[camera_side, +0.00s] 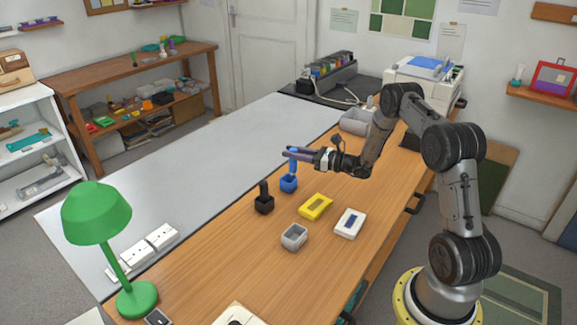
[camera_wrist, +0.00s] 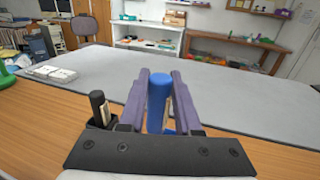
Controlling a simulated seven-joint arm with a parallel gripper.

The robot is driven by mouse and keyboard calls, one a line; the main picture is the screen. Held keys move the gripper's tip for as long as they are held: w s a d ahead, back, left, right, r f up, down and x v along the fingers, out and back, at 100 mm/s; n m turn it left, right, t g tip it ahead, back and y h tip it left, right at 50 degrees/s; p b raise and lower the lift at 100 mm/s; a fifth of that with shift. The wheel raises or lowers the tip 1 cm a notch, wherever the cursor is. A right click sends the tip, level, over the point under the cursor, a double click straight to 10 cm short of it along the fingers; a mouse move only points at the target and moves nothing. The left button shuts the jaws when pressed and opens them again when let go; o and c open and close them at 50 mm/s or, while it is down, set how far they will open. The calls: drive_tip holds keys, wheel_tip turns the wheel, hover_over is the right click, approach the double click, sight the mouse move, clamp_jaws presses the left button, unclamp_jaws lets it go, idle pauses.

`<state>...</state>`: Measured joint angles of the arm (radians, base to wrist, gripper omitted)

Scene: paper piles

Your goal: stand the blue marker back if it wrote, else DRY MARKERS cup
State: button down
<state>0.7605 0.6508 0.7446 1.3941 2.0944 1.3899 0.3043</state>
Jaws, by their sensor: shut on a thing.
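The blue marker (camera_side: 293,165) is upright between the fingers of my gripper (camera_side: 299,154), which is shut on it. In the wrist view the marker (camera_wrist: 158,98) stands between the two purple-grey fingers (camera_wrist: 159,92). A small blue holder (camera_side: 288,184) sits right below the marker. Whether the marker's lower end is inside it or just above it, I cannot tell. A grey open cup (camera_side: 294,238) stands nearer the front of the wooden table; no label on it is readable.
A black marker (camera_side: 263,188) stands in a black holder (camera_side: 264,205) left of the blue one. A yellow item (camera_side: 316,207) and a white pad with a blue patch (camera_side: 350,223) lie on the table. A grey bin (camera_side: 357,122) and green lamp (camera_side: 97,213) stand at opposite ends.

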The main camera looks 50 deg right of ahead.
drive_tip(key=shift+w+d+f, duration=0.2)
drive_tip(key=shift+w+f, duration=0.3)
drive_tip(key=shift+f, duration=0.6)
drive_tip(key=shift+w+d+f, duration=0.25)
drive_tip(key=shift+w+f, duration=0.2)
drive_tip(key=shift+f, duration=0.6)
drive_tip(key=shift+w+d+f, duration=0.2)
drive_tip(key=shift+w+f, duration=0.3)
drive_tip(key=shift+f, duration=0.6)
drive_tip(key=shift+f, duration=0.2)
drive_tip(key=c, duration=0.6)
unclamp_jaws()
drive_tip(key=shift+r, duration=0.1)
